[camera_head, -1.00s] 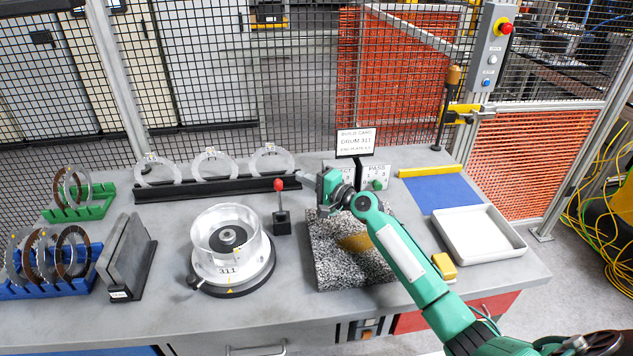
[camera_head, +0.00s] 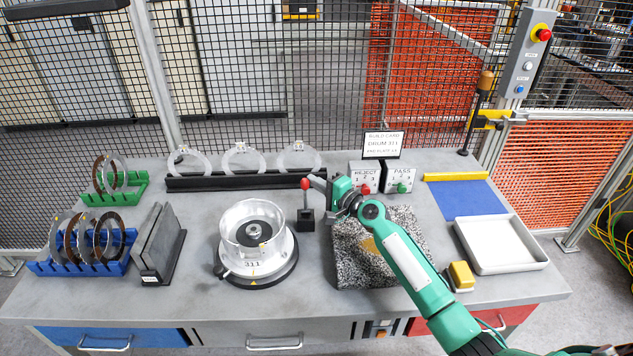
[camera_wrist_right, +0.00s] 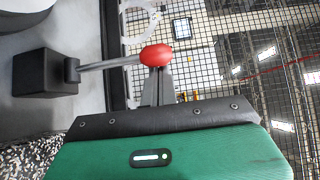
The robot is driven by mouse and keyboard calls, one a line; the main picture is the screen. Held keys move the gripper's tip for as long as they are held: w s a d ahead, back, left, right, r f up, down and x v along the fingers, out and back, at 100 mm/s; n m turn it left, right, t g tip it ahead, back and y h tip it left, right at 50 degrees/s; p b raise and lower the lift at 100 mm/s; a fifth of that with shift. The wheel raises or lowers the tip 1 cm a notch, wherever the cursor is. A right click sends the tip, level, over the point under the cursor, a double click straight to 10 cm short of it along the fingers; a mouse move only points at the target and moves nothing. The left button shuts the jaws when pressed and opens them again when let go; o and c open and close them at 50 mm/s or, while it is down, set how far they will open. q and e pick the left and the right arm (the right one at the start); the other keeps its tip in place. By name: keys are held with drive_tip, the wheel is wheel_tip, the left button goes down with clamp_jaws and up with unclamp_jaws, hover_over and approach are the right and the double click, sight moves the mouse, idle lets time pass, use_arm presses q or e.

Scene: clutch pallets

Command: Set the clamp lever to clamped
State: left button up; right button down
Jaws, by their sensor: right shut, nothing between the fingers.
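The clamp lever is a thin rod with a red knob (camera_head: 306,183), standing about upright on a small black block (camera_head: 306,220) just right of the drum fixture (camera_head: 252,243). In the right wrist view the red knob (camera_wrist_right: 156,55) lies at the fingertips, and the rod runs left to the black block (camera_wrist_right: 42,74). My right gripper (camera_head: 317,181) is shut and empty, its tips right beside the knob, on its right in the head view. I cannot tell whether they touch it. My left gripper is not in view.
A speckled granite plate (camera_head: 350,270) lies under my right arm. Reject and pass boxes (camera_head: 400,181) stand behind it. A black rack (camera_head: 220,183) with clear rings is at the back. A white tray (camera_head: 540,267) and yellow block (camera_head: 461,275) are right.

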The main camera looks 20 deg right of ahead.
drive_tip(key=shift+n+t+y, duration=0.3)
drive_tip(key=shift+n+t, duration=0.2)
drive_tip(key=shift+t, duration=0.1)
drive_tip(key=s+b, duration=0.1)
drive_tip(key=b, duration=0.1)
drive_tip(key=s+a+b, duration=0.1)
drive_tip(key=s+b, duration=0.1)
drive_tip(key=s+f+b, duration=0.1)
drive_tip(key=b, duration=0.1)
drive_tip(key=shift+s+a, duration=0.2)
drive_tip(key=shift+s, duration=0.2)
drive_tip(key=shift+s+a+f+b, duration=0.25)
drive_tip(key=shift+s+f+b, duration=0.25)
drive_tip(key=shift+s+f, duration=0.3)
drive_tip(key=shift+s+a+f+b, duration=0.25)
drive_tip(key=shift+s+f+b, duration=0.3)
drive_tip(key=shift+s, duration=0.3)
drive_tip(key=shift+f, duration=0.1)
